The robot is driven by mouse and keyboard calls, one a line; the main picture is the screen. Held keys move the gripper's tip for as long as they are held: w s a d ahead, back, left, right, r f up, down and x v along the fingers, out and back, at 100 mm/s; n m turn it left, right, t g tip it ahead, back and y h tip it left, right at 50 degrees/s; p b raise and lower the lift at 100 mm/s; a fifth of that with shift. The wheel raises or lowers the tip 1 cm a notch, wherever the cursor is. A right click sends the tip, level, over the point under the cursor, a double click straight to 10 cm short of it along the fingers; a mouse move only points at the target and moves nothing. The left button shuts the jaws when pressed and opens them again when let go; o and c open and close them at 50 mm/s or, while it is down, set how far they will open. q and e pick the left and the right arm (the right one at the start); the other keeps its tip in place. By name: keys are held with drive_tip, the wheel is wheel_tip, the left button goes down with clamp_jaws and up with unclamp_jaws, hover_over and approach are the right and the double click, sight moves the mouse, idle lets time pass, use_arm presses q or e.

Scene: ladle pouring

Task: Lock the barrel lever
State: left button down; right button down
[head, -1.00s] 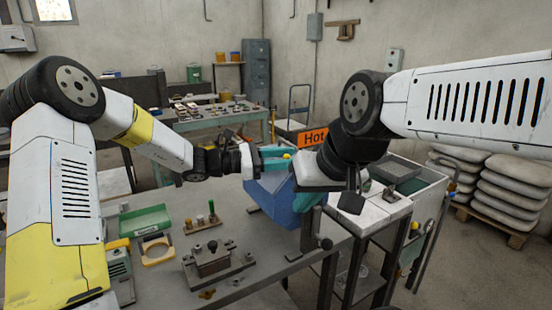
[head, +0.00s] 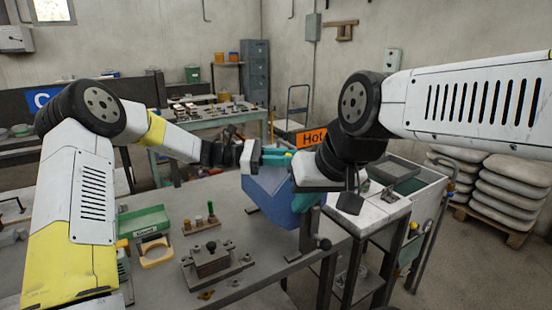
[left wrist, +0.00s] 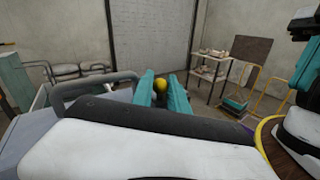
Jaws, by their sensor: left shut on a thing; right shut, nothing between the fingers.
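A metal clamp block (head: 212,262), a green tray (head: 145,222) and a small rack of colored pegs (head: 200,224) lie on the workbench. An orange "Hot" sign (head: 312,138) stands behind my right wrist. A grey bin (head: 418,185) stands at the right, with stacked sacks (head: 498,195) beyond.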

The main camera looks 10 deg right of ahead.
use_arm(q)
drive_tip(key=shift+r, duration=0.1)
drive_tip(key=c, duration=1.3)
unclamp_jaws()
